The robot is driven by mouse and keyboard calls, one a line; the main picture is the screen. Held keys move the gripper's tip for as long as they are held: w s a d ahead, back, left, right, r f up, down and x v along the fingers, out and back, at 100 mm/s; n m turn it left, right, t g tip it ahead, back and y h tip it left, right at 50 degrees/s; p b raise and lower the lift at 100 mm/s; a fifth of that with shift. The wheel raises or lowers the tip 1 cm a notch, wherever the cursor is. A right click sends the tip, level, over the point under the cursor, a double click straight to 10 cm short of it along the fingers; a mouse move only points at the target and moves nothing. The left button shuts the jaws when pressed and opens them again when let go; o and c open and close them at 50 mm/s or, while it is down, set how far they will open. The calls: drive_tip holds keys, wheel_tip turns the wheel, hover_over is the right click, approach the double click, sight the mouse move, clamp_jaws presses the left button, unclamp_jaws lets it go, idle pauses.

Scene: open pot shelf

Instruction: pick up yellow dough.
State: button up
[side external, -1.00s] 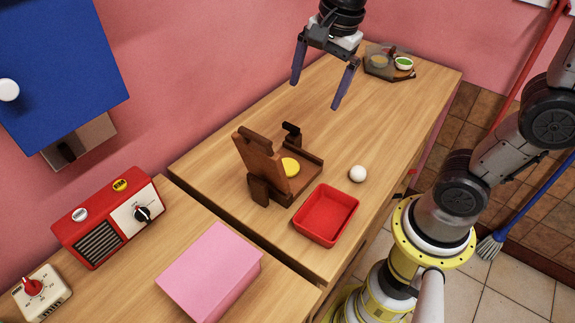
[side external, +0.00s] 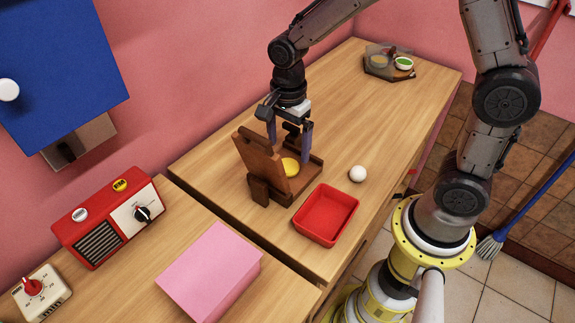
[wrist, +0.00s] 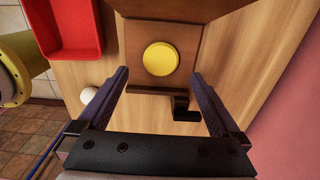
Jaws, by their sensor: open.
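The yellow dough (side external: 291,166) is a flat round disc lying on the base of a brown wooden press (side external: 262,165), whose lid stands raised on the left. In the wrist view the dough (wrist: 160,58) shows whole, at the upper middle, beyond the fingertips. My gripper (side external: 289,153) is open and points down over the press, with one finger on each side of the dough in the side view. In the wrist view my gripper (wrist: 157,80) has nothing between its fingers. I cannot tell the exact height of the fingertips above the press.
A red tray (side external: 327,215) stands in front of the press. A white ball (side external: 357,174) lies to its right. The press's dark handle (wrist: 183,107) is close to one finger. A pink box (side external: 211,271) and red radio (side external: 108,218) stand left.

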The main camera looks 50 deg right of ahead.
sight(287, 165)
drive_tip(key=shift+a+f, duration=0.1)
drive_tip(key=shift+f, duration=2.65)
drive_tip(key=shift+c, duration=0.2)
drive_tip(key=c, duration=1.5)
drive_tip(key=shift+o, duration=0.2)
drive_tip(key=shift+w+r, duration=0.1)
drive_tip(key=shift+r, duration=0.05)
